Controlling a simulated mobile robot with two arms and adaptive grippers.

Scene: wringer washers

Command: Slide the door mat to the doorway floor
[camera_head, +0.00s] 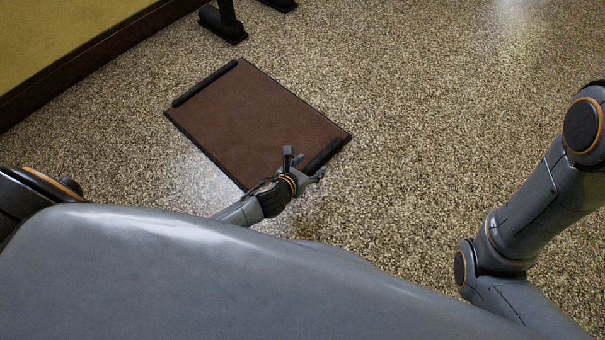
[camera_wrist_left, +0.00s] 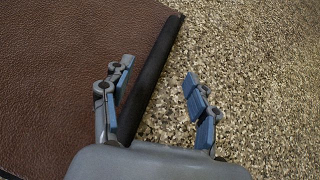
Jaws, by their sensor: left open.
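The door mat (camera_head: 250,118) is a brown rectangle with a raised black bar on two opposite ends, lying flat on the speckled floor. My left gripper (camera_head: 304,166) is over the mat's near right end, close to the black bar (camera_head: 326,153). In the left wrist view my open left gripper (camera_wrist_left: 158,88) has its blue-padded fingers on either side of the black bar (camera_wrist_left: 152,75). The brown mat surface (camera_wrist_left: 60,70) fills the left of that view. I cannot tell whether either finger touches the bar. The right gripper is out of view.
A yellow wall (camera_head: 60,35) with a dark baseboard (camera_head: 85,62) runs along the upper left. Dark feet of a stand (camera_head: 222,24) rest on the floor beyond the mat. The speckled floor (camera_head: 440,100) to the right of the mat is clear.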

